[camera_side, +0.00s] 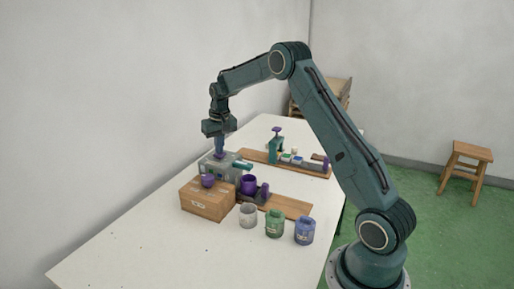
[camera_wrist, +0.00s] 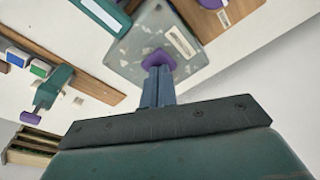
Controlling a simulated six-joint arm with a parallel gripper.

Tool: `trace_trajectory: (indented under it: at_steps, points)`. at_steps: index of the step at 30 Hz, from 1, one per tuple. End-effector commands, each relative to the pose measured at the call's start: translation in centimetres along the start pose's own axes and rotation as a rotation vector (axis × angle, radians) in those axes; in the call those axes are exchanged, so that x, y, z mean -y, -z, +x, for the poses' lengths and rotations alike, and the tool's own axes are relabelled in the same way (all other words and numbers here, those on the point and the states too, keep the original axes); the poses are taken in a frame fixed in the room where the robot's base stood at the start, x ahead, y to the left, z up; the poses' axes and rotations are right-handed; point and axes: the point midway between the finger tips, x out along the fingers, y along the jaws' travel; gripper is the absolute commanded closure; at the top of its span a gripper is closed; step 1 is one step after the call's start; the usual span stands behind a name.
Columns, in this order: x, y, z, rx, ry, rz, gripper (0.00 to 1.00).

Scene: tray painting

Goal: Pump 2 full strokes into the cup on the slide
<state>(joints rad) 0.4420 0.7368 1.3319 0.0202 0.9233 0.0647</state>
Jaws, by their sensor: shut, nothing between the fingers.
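The pump is a grey speckled box (camera_side: 228,172) with a purple head on top and a teal spout (camera_side: 243,166) on its right. In the wrist view the box (camera_wrist: 135,45), purple head (camera_wrist: 158,58) and teal spout (camera_wrist: 100,12) show close up. A purple cup (camera_side: 249,184) stands just below the spout end, on or beside the wooden slide board (camera_side: 288,207); its base is partly hidden. My gripper (camera_side: 219,152) points down over the purple head, fingers shut and empty. In the wrist view its fingertips (camera_wrist: 158,72) are at the head; I cannot tell whether they touch it.
Grey (camera_side: 248,216), green (camera_side: 274,224) and blue (camera_side: 304,231) cups stand at the front right. A second board (camera_side: 318,172) behind holds a teal press (camera_side: 274,150) and small blocks.

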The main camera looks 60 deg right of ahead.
Motion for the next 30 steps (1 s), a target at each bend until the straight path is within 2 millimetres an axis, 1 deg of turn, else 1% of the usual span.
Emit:
trace_trajectory:
  at_steps: [30]
  points:
    - [0.0, 0.5, -3.5, 0.0, 0.0, 0.0, 1.0]
